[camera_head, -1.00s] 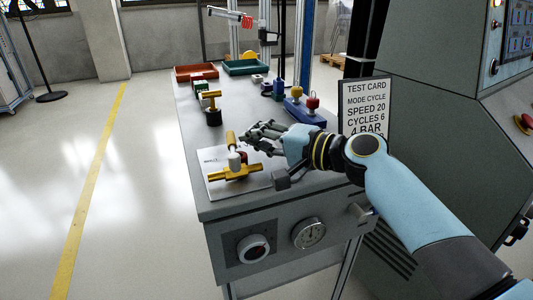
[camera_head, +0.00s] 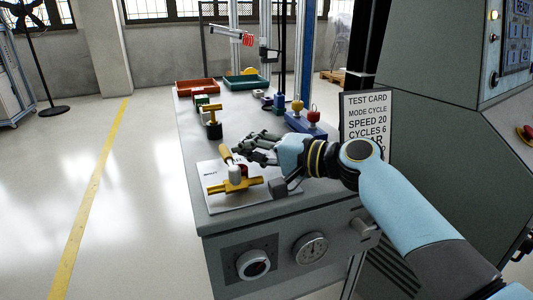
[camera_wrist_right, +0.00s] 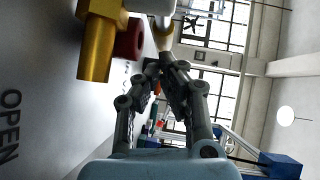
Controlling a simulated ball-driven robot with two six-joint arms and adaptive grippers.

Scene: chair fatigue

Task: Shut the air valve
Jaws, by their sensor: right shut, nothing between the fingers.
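The air valve has a yellow body (camera_head: 228,187) on a white plate (camera_head: 262,196) at the front of the bench. Its lever has a yellow grip (camera_head: 225,153) above a white part (camera_head: 235,172) and leans up and left. My right gripper (camera_head: 243,150) is shut and empty, just right of the lever. In the right wrist view the gripper's fingers (camera_wrist_right: 163,68) lie close to the yellow grip (camera_wrist_right: 163,35); I cannot tell whether they touch. The yellow body (camera_wrist_right: 97,45), a dark red part (camera_wrist_right: 130,38) and the word OPEN on the plate also show there. My left gripper is out of view.
A blue block (camera_head: 305,124) with yellow and red knobs sits at the right, near a test card (camera_head: 366,120). Red (camera_head: 197,86) and green (camera_head: 246,82) trays lie at the back.

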